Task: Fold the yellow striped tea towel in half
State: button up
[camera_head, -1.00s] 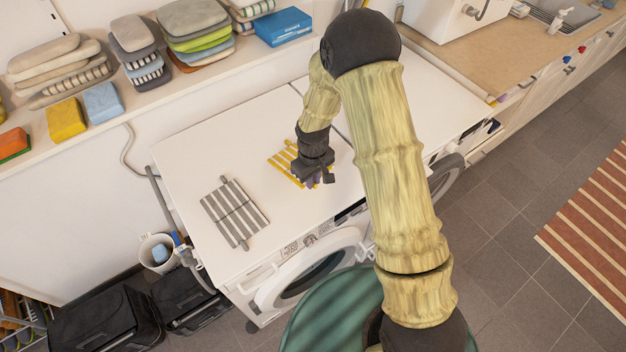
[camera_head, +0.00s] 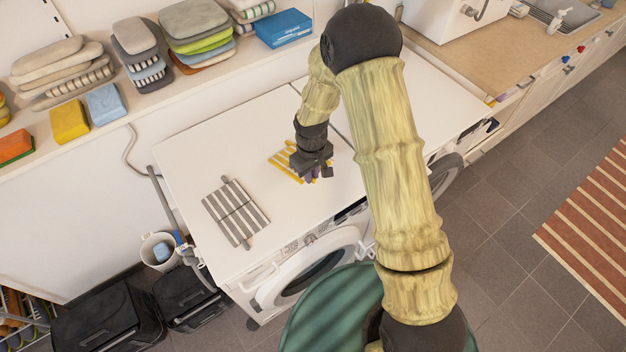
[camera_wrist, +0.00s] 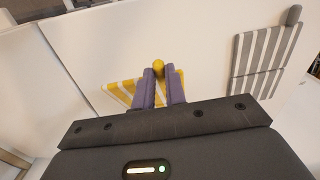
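The yellow striped tea towel (camera_head: 283,160) lies on the white top of the machines, partly hidden by my gripper. In the wrist view its yellow and white stripes (camera_wrist: 118,93) show on both sides of the fingers, and a rounded yellow end (camera_wrist: 158,67) shows between the fingertips. My gripper (camera_head: 316,177) points down at the towel's near right part. Its two purple fingers (camera_wrist: 161,76) stand close together with a narrow gap at the yellow end. I cannot tell whether they press on it.
A grey striped towel (camera_head: 236,212) lies flat to the left on the same white top (camera_head: 190,160). A shelf behind holds folded stacks (camera_head: 195,30), a yellow block (camera_head: 69,120) and a blue box (camera_head: 284,28). The top between the towels is clear.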

jog(key=shift+w+a+r+p, duration=0.15)
jog(key=shift+r+p, duration=0.35)
jog(key=shift+r, duration=0.4)
jog(key=o, duration=1.4)
jog(key=shift+c, duration=0.2)
notch_tip(320, 180, up, 7)
jog(key=p, duration=0.4)
jog(key=shift+p, duration=0.35)
